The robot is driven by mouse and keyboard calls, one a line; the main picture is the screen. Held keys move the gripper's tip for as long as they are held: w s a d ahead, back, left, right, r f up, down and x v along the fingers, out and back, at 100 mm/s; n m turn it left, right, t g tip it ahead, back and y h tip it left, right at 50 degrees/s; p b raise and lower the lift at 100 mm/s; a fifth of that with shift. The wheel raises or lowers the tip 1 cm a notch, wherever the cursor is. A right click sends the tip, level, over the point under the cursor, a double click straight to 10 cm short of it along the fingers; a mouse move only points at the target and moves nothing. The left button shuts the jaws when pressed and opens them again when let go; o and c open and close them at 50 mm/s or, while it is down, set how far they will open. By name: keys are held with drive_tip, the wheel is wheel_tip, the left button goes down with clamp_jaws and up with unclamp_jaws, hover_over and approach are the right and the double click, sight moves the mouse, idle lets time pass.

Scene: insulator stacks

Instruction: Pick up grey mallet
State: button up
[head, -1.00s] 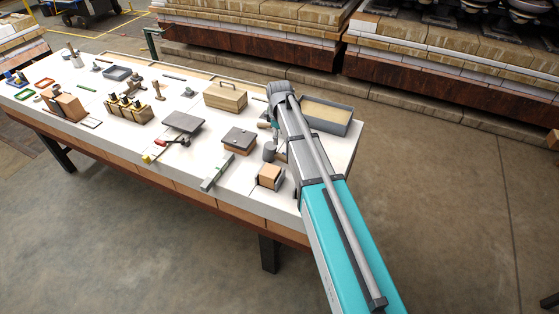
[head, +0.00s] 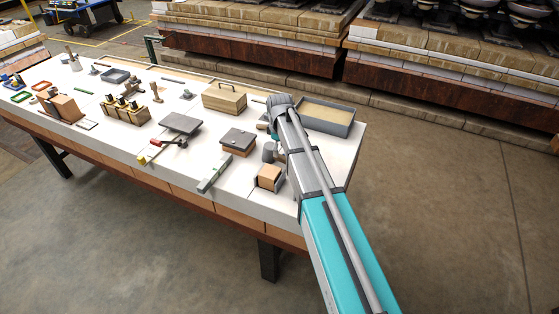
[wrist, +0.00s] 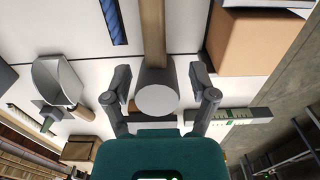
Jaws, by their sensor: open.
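The grey mallet's head (wrist: 157,98) is a grey cylinder in the wrist view, its round face toward the camera. Its wooden handle (wrist: 152,35) runs up to the top edge of the picture. My gripper (wrist: 160,76) is open, with one finger on each side of the mallet head and small gaps showing. Whether a finger touches it I cannot tell. In the head view the grey mallet head (head: 269,152) shows on the white table, just left of my arm. My gripper (head: 274,129) is largely hidden behind my wrist there.
A metal scoop (wrist: 58,82) lies left of my gripper in the wrist view. A brown block (wrist: 255,42) stands close on the right. In the head view a grey tray (head: 335,128) is behind my arm and a lidded box (head: 239,141) stands left of the mallet.

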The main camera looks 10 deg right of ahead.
sight(279, 157)
idle(0.3)
drive_tip(key=f+b, duration=0.3)
drive_tip(key=shift+w+f, duration=0.15)
drive_tip(key=shift+w, duration=0.15)
drive_tip(key=shift+f+b, duration=0.95)
drive_tip(key=shift+b, duration=0.2)
clamp_jaws()
